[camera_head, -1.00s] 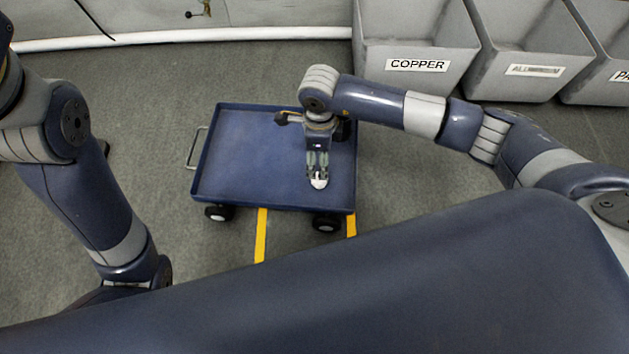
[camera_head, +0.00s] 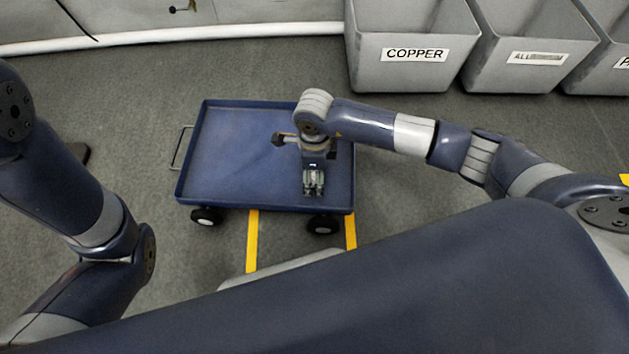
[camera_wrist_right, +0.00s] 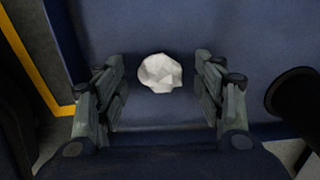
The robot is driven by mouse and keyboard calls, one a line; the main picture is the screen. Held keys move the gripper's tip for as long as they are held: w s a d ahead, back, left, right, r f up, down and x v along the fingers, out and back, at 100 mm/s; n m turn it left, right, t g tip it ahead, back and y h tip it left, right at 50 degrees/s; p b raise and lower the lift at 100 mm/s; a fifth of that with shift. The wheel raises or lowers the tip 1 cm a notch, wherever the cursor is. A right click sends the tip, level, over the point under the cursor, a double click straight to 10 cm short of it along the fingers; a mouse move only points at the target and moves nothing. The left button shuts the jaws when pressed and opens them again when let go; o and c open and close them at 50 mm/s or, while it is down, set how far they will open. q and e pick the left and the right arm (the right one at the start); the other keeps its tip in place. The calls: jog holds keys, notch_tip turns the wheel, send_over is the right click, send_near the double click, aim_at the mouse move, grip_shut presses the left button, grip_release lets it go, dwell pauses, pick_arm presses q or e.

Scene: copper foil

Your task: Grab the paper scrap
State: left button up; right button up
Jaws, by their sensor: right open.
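The paper scrap (camera_wrist_right: 159,73) is a white crumpled ball lying on the blue cart bed (camera_head: 235,150), seen in the right wrist view. My right gripper (camera_head: 313,190) is over the right part of the cart and points down. Its fingers are open in the right wrist view (camera_wrist_right: 160,98), one on each side of the scrap, with gaps between them and it. In the head view the scrap is hidden by the gripper. My left arm comes in from the left, but its gripper is out of view.
The blue cart has a low raised rim (camera_head: 262,208), a handle (camera_head: 181,147) at its left and black wheels. Grey bins stand at the back right, one labelled COPPER (camera_head: 414,55). Yellow lines (camera_head: 253,240) mark the floor. The cart's left half is bare.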

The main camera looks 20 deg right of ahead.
jog(key=shift+f, duration=0.1)
jog(key=c, duration=0.8)
